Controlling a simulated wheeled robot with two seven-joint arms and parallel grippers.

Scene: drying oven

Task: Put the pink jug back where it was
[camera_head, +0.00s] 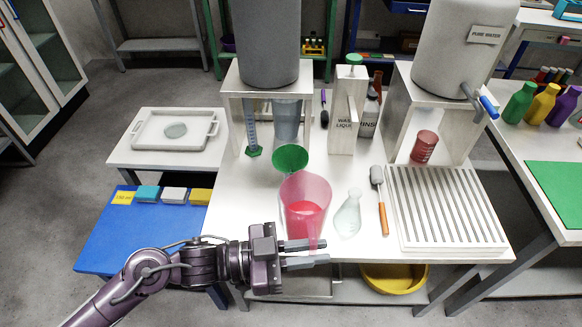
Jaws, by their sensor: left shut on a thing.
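The pink jug (305,189) is see-through with red or pink content in its lower part. It is at the front of the white table (360,245), upright or nearly so; I cannot tell whether its base touches the table. My left gripper (309,253) reaches in from the left and is shut on the jug at its near side, by the handle. The fingers cover part of the jug's lower front. My right gripper is not in view.
A green funnel (290,158) is just behind the jug. A clear flask (348,215), a brush-like tool with an orange handle (381,205) and a slatted rack (447,208) lie to the right. A red beaker (424,147) stands under the pure water tank (463,55).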

